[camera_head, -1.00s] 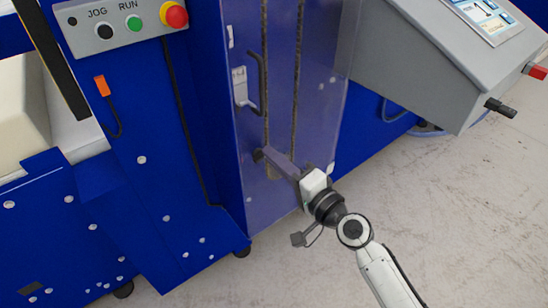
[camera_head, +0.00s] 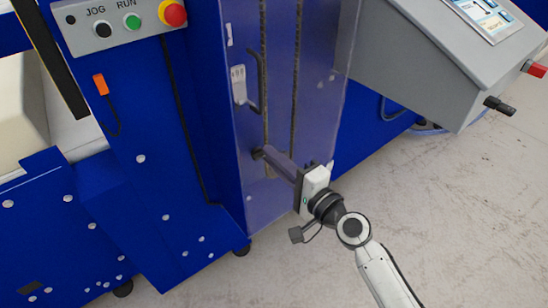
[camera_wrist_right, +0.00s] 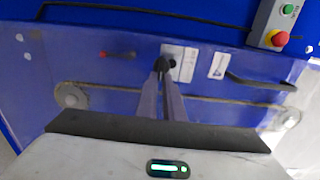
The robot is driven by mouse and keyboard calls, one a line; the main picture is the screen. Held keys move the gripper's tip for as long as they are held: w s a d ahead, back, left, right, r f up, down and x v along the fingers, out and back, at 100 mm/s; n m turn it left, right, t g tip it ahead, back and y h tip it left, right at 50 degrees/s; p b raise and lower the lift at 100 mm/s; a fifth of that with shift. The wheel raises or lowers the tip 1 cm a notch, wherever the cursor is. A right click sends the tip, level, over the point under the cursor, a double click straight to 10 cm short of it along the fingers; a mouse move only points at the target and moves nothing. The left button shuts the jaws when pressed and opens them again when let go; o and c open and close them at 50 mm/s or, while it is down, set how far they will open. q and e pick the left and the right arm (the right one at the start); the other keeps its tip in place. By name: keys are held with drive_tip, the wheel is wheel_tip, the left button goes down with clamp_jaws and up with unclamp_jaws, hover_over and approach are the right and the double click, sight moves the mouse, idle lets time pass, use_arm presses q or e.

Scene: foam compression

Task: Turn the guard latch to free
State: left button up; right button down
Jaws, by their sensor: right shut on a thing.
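The guard latch (camera_wrist_right: 167,61) shows in the right wrist view as a small dark knob beside a pale plate, on the clear guard panel. My right gripper (camera_head: 261,154) reaches the panel in the head view. In the right wrist view its two long fingers (camera_wrist_right: 164,76) are closed together on the latch knob. The fingertips cover most of the latch in the head view, so I cannot tell which way it points. My left gripper is in neither view.
The clear guard (camera_head: 315,100) has a black handle (camera_head: 262,82) and a pale label plate (camera_head: 239,86) above the latch. A red-tipped pin (camera_wrist_right: 117,54) sits left of the latch. A grey console (camera_head: 430,60) stands to the right; the floor (camera_head: 460,220) is clear.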

drive_tip(key=c, duration=1.9)
unclamp_jaws()
drive_tip(key=b+v, duration=0.1)
drive_tip(key=v, duration=0.9)
drive_tip(key=shift+s, duration=0.15)
drive_tip(key=shift+d, duration=0.1)
drive_tip(key=s+d+f+n+g+h, duration=0.3)
drive_tip(key=s+f+n, duration=0.3)
drive_tip(key=s+f, duration=0.4)
drive_tip(key=s+d+f+n+g+h, duration=0.3)
drive_tip(key=s+d+f+n+h, duration=0.2)
drive_tip(key=s+f, duration=0.5)
wheel_tip(320, 180, down, 5)
drive_tip(key=shift+f+n, duration=0.1)
drive_tip(key=shift+n, duration=1)
